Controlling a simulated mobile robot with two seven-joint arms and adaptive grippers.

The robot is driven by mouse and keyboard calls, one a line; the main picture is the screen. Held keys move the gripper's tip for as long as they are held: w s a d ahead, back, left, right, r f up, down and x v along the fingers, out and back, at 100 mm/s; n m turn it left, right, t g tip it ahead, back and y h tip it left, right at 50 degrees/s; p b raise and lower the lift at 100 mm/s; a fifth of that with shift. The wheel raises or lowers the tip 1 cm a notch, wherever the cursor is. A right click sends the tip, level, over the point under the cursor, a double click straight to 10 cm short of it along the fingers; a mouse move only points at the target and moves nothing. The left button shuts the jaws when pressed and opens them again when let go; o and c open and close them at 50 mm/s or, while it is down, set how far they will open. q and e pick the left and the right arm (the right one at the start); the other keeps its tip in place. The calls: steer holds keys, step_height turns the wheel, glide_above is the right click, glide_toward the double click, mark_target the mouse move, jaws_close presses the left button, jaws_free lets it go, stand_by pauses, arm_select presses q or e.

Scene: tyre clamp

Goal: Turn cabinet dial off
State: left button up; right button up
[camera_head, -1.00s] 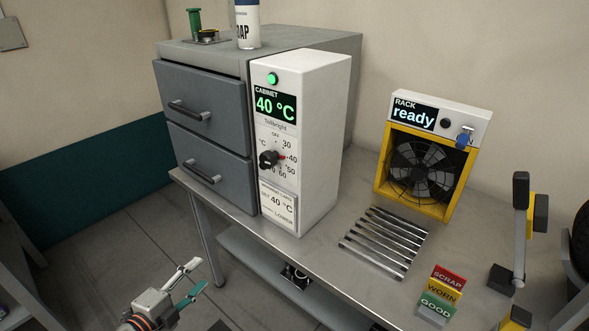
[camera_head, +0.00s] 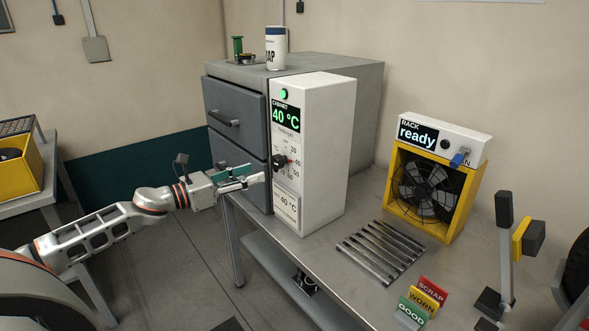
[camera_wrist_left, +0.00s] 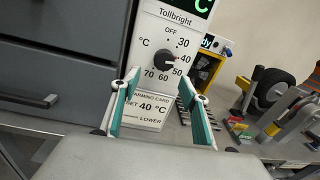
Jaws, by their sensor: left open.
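The white cabinet control unit (camera_head: 318,150) stands on the bench, with a green lamp lit and a display reading 40 °C. Its black dial (camera_head: 281,162) is on the front face; its marker points right, near the 40 mark. In the left wrist view the dial (camera_wrist_left: 163,58) shows with OFF at the top of its scale and 30 to 70 running clockwise. My left gripper (camera_head: 252,177) is open and empty, in front of the unit and just short of the dial. In the left wrist view its fingertips (camera_wrist_left: 167,84) sit apart, below the dial. My right gripper is out of view.
Grey drawers (camera_head: 233,117) with bar handles stand left of the unit. A yellow fan rack (camera_head: 448,222) reading "ready" is at the right, with a slatted grille (camera_head: 382,246) before it. Coloured SCRAP, WORN and GOOD cards (camera_head: 422,298) stand near the bench front.

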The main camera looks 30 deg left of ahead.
mark_target(274, 163)
arm_select(q)
steer(key=shift+m, duration=0.6)
steer(key=w+d, duration=0.1)
steer(key=w+d+r+p, duration=0.1)
steer(key=w, duration=0.1)
steer(key=w+d, duration=0.1)
steer(key=w, duration=0.1)
steer(key=shift+w+r, duration=0.15)
steer(key=shift+r, duration=0.2)
steer(key=shift+p+x, duration=0.55)
steer(key=shift+x, duration=0.5)
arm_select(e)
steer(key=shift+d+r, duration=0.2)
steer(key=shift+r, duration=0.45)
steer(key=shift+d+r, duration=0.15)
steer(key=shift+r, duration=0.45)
arm_select(q)
steer(key=shift+f, duration=0.2)
steer(key=c, duration=1.1)
